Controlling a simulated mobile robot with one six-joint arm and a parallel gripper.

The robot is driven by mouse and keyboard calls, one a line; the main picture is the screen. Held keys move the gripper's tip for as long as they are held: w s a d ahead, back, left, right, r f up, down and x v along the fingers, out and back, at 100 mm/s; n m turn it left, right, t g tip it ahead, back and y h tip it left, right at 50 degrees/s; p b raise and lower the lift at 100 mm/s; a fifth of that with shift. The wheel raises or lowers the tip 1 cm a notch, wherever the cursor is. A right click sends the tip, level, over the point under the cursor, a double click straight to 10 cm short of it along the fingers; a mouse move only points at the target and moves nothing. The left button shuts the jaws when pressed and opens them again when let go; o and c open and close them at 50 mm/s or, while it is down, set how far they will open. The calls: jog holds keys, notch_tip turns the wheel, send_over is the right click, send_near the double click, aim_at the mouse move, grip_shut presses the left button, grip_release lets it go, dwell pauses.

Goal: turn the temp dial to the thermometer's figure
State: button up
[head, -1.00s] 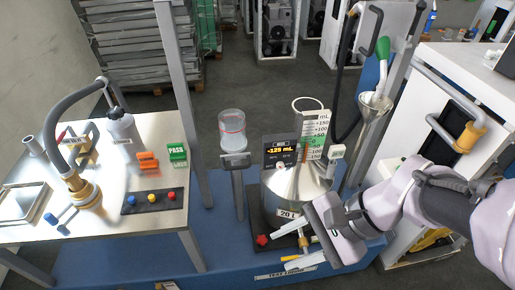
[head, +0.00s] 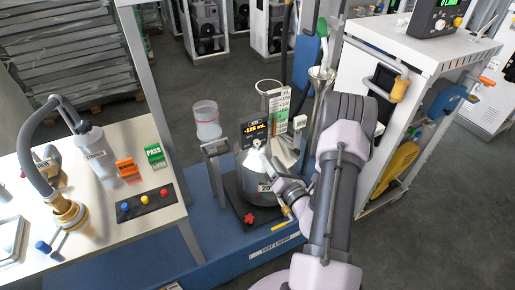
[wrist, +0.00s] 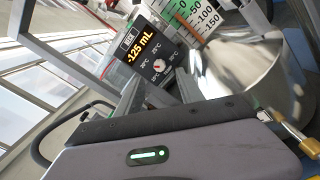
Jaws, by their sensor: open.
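The temp dial (wrist: 161,67) is a small round knob with a red mark, below the amber "-125 mL" figure on the dark display panel (wrist: 140,47). Temperature marks, including 20°C and 25°C, surround it.
A mL scale (head: 277,115) rises beside the panel, and a funnel (head: 321,78) stands behind right. A clear cup on a post (head: 207,122) is left of the can. A red knob (head: 249,219) sits at the can's base.

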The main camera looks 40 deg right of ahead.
aim_at(258, 144)
jog(key=x, duration=0.7)
jog(key=shift+w+b, duration=0.3)
jog(key=shift+w, duration=0.05)
grip_shut()
